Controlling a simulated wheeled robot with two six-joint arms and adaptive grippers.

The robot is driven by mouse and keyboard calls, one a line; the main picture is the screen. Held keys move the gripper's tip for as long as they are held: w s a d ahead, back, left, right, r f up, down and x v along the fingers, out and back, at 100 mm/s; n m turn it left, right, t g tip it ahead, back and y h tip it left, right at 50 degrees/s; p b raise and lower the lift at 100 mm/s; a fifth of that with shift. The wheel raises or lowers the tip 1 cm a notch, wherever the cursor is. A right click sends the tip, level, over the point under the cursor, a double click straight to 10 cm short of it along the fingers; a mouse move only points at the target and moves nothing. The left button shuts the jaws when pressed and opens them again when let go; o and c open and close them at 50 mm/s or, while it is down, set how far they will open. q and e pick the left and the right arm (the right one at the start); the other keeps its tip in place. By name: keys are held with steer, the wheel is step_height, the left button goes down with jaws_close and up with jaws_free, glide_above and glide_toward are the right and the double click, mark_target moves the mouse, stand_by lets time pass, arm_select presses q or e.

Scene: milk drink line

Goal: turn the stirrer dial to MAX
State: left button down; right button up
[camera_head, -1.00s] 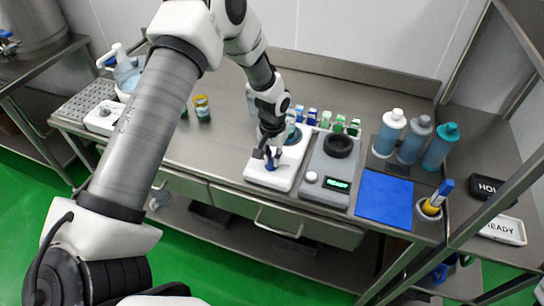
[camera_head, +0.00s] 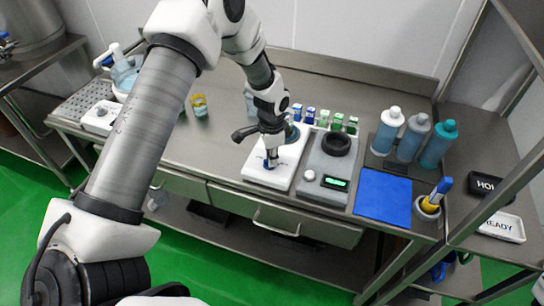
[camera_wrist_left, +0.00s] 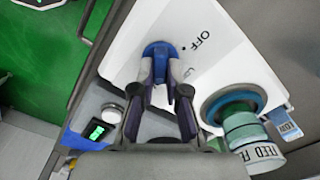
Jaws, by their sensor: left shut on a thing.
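The white stirrer (camera_head: 283,170) stands on the steel bench left of a grey scale. Its blue dial (camera_wrist_left: 158,49) is on the front of the white top, with the word OFF printed to the right and a second label partly hidden. My left gripper (camera_wrist_left: 159,80) is shut on the dial, one dark finger on each side of it. In the head view the left gripper (camera_head: 269,148) points down at the stirrer's front, largely covering the dial. Which mark the dial points to cannot be told. My right gripper is not in view.
A labelled jar (camera_wrist_left: 250,130) stands on the stirrer's round plate, close beside the left gripper. The grey scale (camera_head: 325,168), a blue mat (camera_head: 383,198) and several bottles (camera_head: 412,140) are to the right. A yellow-banded beaker (camera_head: 199,105) stands to the left on open bench.

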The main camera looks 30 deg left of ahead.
arm_select(q)
steer(key=shift+w+r+m, duration=0.15)
steer(key=shift+r+m, duration=0.05)
steer(key=shift+m, duration=0.3)
steer(key=c, duration=1.2)
jaws_free()
steer(key=shift+a, duration=0.1)
steer(key=shift+s+f, duration=0.1)
steer(key=shift+s, duration=0.1)
step_height(320, 180, up, 12)
